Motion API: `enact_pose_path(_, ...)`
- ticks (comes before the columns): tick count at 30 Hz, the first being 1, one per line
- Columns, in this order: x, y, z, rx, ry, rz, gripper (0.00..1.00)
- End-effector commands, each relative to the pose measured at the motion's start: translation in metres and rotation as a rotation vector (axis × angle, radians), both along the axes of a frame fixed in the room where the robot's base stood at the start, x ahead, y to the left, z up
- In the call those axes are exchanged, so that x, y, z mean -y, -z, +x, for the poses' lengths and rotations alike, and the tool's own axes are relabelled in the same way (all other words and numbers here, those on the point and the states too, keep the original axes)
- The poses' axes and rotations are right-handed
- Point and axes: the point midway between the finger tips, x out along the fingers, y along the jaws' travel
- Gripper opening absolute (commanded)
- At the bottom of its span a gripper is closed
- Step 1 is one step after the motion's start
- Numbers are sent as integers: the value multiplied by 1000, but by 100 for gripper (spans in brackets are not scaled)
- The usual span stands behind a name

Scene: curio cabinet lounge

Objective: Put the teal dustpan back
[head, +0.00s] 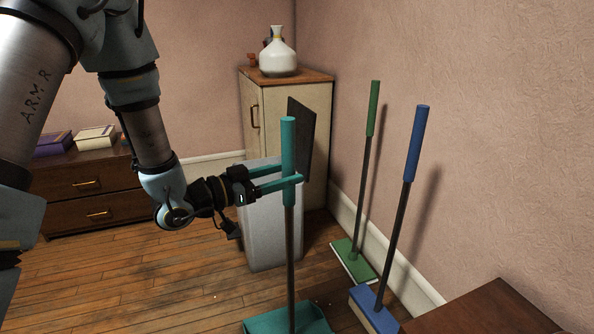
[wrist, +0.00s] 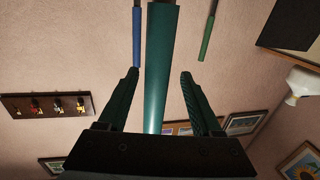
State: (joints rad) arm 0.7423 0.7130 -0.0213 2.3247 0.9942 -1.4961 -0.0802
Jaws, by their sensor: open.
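The teal dustpan (head: 289,160) stands upright on the wooden floor in the head view, with its long handle up and its pan (head: 285,320) at the bottom edge of the picture. My gripper (head: 282,180) is at the upper part of the teal handle, its fingers level and on either side of it. In the wrist view the teal handle (wrist: 162,70) runs between the two fingers of my gripper (wrist: 162,88), with visible gaps on both sides. The fingers are open and do not grip it.
A grey bin (head: 270,230) with a raised dark lid (head: 301,135) stands behind the teal handle, before a cabinet (head: 310,100) bearing a white vase (head: 278,55). A dark tabletop (head: 490,315) is at lower right.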

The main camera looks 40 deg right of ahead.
Motion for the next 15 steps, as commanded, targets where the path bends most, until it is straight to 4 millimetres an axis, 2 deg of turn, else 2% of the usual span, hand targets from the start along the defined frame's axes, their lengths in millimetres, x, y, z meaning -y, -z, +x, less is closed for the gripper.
enact_pose_path(1,-12,0,4,-2,-6,1,66)
enact_pose_path(6,-46,0,9,-1,-4,0,66)
enact_pose_path(10,-64,0,13,-1,-4,1,66)
enact_pose_path(15,-75,-1,14,0,-1,-1,66)
